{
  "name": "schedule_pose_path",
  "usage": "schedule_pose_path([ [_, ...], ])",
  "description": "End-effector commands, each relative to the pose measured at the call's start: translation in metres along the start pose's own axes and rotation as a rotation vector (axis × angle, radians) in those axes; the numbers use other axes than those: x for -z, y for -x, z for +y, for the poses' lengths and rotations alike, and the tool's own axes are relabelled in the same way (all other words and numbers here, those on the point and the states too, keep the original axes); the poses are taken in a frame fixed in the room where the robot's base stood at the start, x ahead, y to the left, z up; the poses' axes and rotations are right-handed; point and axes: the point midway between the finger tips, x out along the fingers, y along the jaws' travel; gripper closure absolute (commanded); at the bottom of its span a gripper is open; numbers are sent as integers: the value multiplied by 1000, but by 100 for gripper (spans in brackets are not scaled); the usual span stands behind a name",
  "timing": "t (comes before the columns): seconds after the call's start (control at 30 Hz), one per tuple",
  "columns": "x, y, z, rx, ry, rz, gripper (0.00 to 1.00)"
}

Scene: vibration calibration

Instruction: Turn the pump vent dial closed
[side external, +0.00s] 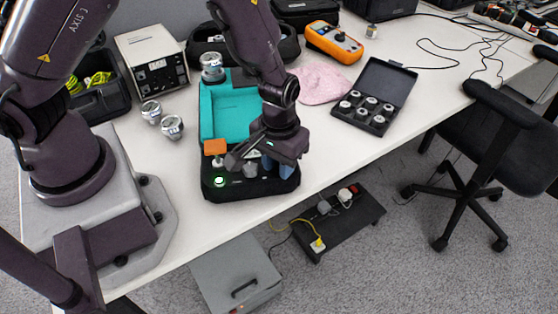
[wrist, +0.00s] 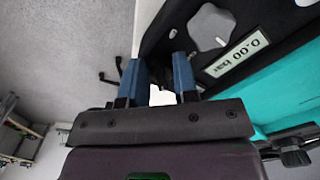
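The pump is a black unit (side external: 223,189) with a teal tray (side external: 232,109) behind its front panel. A grey lobed dial (wrist: 212,27), which looks like the vent dial, sits on the panel beside a display (wrist: 238,52) reading 0.00 bar. In the side view the grey dial (side external: 250,170) stands just left of my gripper's blue fingers. My gripper (side external: 275,168) is low over the right part of the front panel. In the wrist view my gripper (wrist: 157,62) is open and empty, with the dial up and right of the fingertips, apart from them.
An orange block (side external: 215,146) and a lit green button (side external: 219,181) are on the panel's left. Metal fittings (side external: 172,127) stand left of the pump. A pink cloth (side external: 320,84) and an open black case (side external: 374,97) lie to the right. The table's front edge is close by.

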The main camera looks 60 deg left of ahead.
Motion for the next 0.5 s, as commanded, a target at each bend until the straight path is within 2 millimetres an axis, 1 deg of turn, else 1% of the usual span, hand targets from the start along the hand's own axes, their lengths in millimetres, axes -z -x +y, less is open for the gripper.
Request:
schedule_pose_path([
  [0.27,0,0,1,-1,46,-1,96],
  [0.5,0,1,2,-1,193,-2,96],
])
